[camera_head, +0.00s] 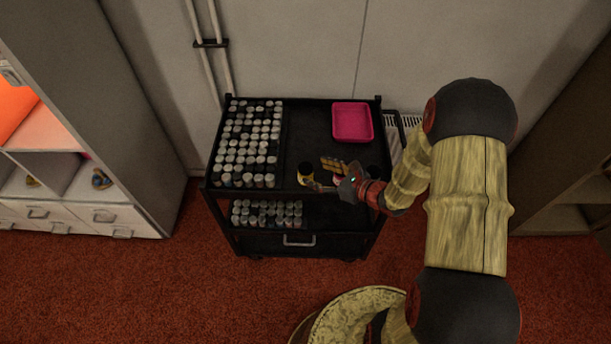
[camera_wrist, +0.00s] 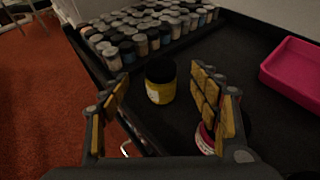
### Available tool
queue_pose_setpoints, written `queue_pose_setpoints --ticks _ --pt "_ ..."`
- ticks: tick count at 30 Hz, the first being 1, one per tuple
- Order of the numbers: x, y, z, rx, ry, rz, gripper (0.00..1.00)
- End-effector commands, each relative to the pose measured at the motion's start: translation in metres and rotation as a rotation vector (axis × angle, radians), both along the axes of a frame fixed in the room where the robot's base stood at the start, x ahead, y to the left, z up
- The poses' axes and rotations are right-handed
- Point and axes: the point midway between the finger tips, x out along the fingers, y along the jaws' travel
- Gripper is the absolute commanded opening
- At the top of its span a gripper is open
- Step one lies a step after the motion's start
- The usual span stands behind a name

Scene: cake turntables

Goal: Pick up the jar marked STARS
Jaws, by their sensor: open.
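A short jar with a yellow label and dark lid (camera_wrist: 160,82) stands upright on the black cart top (camera_head: 300,120); it also shows in the head view (camera_head: 305,174), left of my gripper. A jar with a red and white label (camera_wrist: 206,138) is partly hidden behind the right finger in the wrist view. The lettering on both is too small to read, so I cannot tell which is marked STARS. My gripper (camera_wrist: 165,108) is open, its yellow-padded fingers spread with the yellow jar ahead between them. No finger appears to touch it. In the head view my gripper (camera_head: 322,177) is over the cart's front right part.
Many small lidded jars (camera_head: 250,140) fill the cart's left side, and more stand on the lower shelf (camera_head: 268,213). A pink tray (camera_head: 352,122) lies at the back right. The cart top's middle is mostly clear. Cabinets flank the cart.

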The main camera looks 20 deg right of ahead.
Motion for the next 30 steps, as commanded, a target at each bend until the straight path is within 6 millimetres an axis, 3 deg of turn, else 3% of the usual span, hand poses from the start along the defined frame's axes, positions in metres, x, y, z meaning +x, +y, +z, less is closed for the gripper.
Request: queue_pose_setpoints --ticks 18,26,30 --pt "0.049 0.03 -0.026 -0.001 -0.001 0.002 0.63" --pt "0.051 0.031 -0.025 -0.002 -0.001 0.001 0.63" --pt "0.051 0.031 -0.025 -0.002 -0.001 0.001 0.55"
